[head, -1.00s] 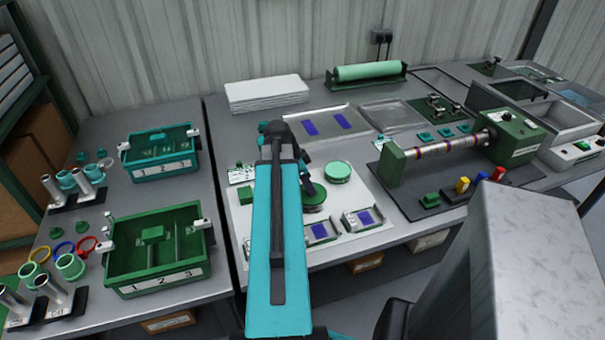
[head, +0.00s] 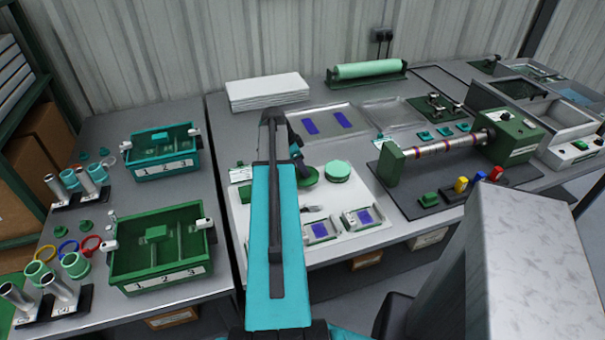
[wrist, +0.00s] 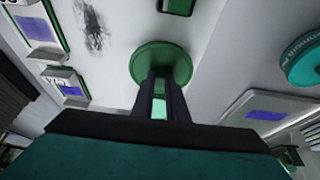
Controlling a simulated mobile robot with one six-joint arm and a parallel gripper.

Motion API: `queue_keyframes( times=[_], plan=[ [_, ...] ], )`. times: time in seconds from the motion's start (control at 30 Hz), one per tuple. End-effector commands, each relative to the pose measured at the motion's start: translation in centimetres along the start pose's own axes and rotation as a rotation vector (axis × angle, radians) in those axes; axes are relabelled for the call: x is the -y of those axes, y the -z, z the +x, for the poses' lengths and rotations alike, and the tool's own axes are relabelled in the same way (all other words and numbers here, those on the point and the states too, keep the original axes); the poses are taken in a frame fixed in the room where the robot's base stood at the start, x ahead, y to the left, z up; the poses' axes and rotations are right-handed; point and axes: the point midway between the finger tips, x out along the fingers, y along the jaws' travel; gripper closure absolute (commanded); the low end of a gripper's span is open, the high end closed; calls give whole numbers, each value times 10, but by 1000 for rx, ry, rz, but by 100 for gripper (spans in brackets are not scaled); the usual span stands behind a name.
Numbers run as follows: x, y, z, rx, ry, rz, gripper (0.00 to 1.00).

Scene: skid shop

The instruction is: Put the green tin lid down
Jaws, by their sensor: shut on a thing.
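In the head view the lid (head: 310,180) shows beside my arm, partly hidden by my gripper (head: 303,170). It appears over the white board (head: 275,240); I cannot tell whether it touches it. A round tin with a pale green top (head: 337,171) stands just right of the lid. It also shows at the right edge of the wrist view (wrist: 303,62).
A dark smudge (head: 313,209) marks the white board in front of the lid. Two small trays with blue pads (head: 320,230) (head: 358,219) lie at its front. A clear tray with blue pads (head: 322,122) is behind. A roller machine (head: 450,145) stands to the right.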

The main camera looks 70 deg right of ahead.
Motion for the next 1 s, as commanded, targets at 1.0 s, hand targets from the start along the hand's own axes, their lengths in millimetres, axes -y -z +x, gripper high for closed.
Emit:
queue_keyframes(
  times=[1.0],
  plan=[
    [4, -13, 32, 0, 0, 0, 100]
  ],
)
